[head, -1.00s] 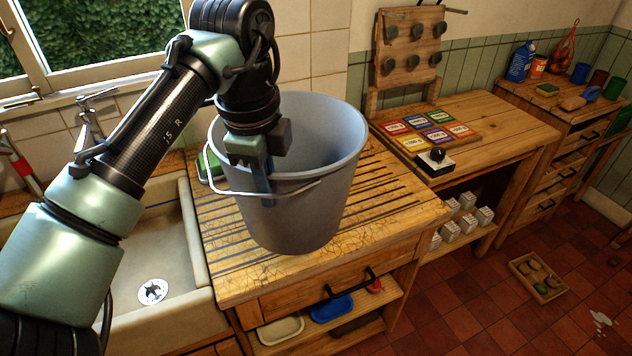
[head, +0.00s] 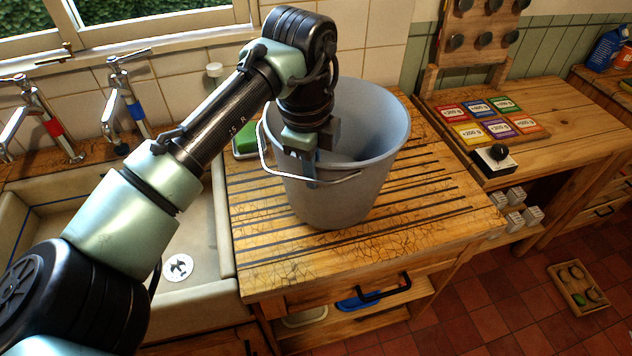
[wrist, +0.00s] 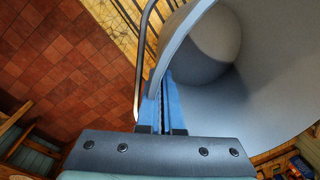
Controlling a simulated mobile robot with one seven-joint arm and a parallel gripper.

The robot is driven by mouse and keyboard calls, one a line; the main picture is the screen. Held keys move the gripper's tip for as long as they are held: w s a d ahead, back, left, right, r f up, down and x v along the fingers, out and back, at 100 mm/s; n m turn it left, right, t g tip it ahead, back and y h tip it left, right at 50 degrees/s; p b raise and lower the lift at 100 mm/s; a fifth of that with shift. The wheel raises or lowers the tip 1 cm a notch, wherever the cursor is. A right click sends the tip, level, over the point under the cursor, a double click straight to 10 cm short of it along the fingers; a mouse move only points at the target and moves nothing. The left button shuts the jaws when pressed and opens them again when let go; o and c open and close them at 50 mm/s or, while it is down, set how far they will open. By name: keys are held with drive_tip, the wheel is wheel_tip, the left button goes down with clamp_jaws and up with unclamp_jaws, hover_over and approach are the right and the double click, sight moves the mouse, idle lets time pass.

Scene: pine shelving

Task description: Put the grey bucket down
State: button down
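The grey bucket (head: 345,190) is upright at the draining board (head: 420,215) beside the sink. Its base appears to be on the board, but I cannot tell whether it bears fully on it. My gripper (head: 309,178) is at the bucket's near-left rim, with its fingers pointing down. In the wrist view the blue fingers (wrist: 166,100) are close together on the bucket's wall (wrist: 215,95). The thin wire handle (head: 264,150) hangs round the outside on the near-left, by the fingers. The bucket's underside is hidden.
The sink (head: 125,275) and taps (head: 130,100) are left of the board. The board is bare to the right and in front. A lower workbench (head: 575,135) with coloured cards and a knob box stands further right.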

drive_tip(key=shift+f, duration=1.75)
drive_tip(key=c, duration=1.1)
unclamp_jaws()
drive_tip(key=shift+f, duration=0.1)
drive_tip(key=shift+o, duration=0.2)
